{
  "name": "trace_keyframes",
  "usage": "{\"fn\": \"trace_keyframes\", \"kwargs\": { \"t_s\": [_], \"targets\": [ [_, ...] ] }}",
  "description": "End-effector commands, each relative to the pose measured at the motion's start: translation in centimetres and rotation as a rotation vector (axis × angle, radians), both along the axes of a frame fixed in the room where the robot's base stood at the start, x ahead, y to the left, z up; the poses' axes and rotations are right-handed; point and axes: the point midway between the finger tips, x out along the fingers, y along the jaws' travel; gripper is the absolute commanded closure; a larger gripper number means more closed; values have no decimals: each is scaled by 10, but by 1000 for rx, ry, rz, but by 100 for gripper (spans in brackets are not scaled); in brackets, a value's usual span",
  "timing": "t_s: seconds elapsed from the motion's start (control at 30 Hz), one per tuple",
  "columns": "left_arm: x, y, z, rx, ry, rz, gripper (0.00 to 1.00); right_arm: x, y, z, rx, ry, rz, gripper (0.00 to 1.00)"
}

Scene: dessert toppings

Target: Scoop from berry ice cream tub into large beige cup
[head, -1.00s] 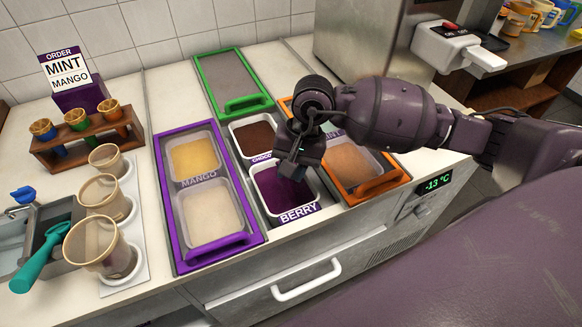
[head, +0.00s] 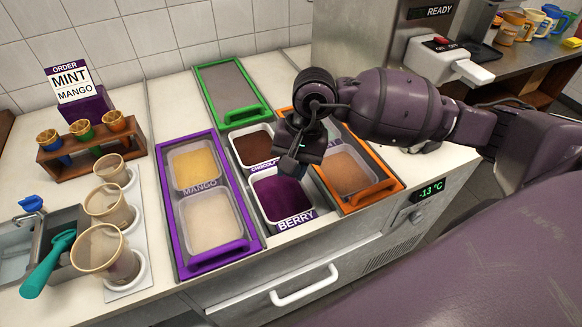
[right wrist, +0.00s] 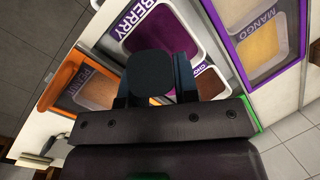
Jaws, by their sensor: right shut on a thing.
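The berry tub (head: 280,200) is open, with deep purple ice cream in it and a BERRY label on its front. Three clear beige cups stand in a row at the left; the nearest and largest beige cup (head: 101,248) looks empty. My right gripper (head: 299,152) is above the back edge of the berry tub, in front of the chocolate tub. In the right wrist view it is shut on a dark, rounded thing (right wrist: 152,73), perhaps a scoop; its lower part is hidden. The berry tub also shows there (right wrist: 165,35). My left gripper is not in view.
A mango tub (head: 194,166) and a pale tub (head: 213,218) sit in a purple frame (head: 242,243). The chocolate tub (head: 253,149) and an orange-framed tub (head: 352,172) are beside my gripper. A cone rack (head: 93,148) stands behind the cups.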

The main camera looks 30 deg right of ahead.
Motion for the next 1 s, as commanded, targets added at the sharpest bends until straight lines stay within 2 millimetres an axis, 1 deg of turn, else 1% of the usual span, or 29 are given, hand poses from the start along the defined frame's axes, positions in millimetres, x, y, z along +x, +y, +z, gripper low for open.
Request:
{"fn": "trace_keyframes", "kwargs": {
  "t_s": [0.1, 0.5, 0.7, 1.0],
  "targets": [
    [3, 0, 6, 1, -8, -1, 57, -2, 0, 9, 0, -2, 0, 100],
    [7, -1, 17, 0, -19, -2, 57, -9, 1, 27, 0, -2, 1, 100],
    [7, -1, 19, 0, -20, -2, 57, -11, 1, 32, -1, -1, 0, 100],
    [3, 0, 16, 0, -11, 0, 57, -11, 1, 32, 0, 0, 0, 100]
  ]
}}
